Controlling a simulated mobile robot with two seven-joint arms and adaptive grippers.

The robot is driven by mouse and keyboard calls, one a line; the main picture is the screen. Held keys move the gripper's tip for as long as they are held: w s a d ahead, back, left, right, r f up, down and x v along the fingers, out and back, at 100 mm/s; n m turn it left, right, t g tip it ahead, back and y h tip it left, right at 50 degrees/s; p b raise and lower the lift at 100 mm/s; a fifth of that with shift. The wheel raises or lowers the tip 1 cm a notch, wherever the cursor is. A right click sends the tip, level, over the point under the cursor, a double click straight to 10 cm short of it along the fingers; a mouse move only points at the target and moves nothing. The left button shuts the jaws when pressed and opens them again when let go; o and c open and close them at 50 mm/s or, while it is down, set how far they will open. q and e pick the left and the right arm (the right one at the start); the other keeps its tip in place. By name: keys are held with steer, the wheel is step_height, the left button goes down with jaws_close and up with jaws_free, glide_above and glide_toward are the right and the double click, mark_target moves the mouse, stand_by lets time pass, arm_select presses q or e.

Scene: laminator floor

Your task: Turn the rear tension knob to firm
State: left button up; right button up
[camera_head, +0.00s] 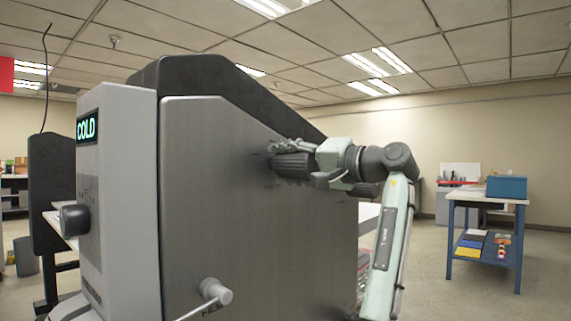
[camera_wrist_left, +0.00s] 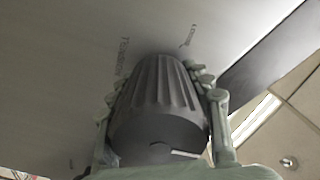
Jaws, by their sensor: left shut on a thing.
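The rear tension knob (camera_head: 293,165) is dark and ribbed and sticks out from the grey side panel of the laminator (camera_head: 240,215). In the left wrist view the knob (camera_wrist_left: 158,100) fills the middle, with a small printed label on the panel on either side of it. The labels are too small to read surely. My left gripper (camera_head: 285,160) is shut on the knob. In the left wrist view its pale green fingers (camera_wrist_left: 160,95) lie along both sides of the knob. My right gripper is not in view.
A lit "COLD" display (camera_head: 87,127) and a black front knob (camera_head: 74,220) are on the machine's end face. A light handle knob (camera_head: 215,291) protrudes low on the side panel. A blue-legged table (camera_head: 462,196) with a blue box (camera_head: 507,187) stands at right, with open floor before it.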

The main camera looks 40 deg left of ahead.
mark_target(316, 163)
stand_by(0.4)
arm_select(q)
steer(key=o, duration=1.2)
steer(key=shift+c, duration=0.2)
steer(key=d, duration=0.8)
steer(key=s+d, duration=0.1)
steer(key=d, duration=0.3)
steer(key=shift+a, duration=0.1)
steer(key=a, duration=0.8)
steer(key=w+a, duration=0.1)
steer(key=a, duration=0.2)
steer(key=shift+a, duration=0.4)
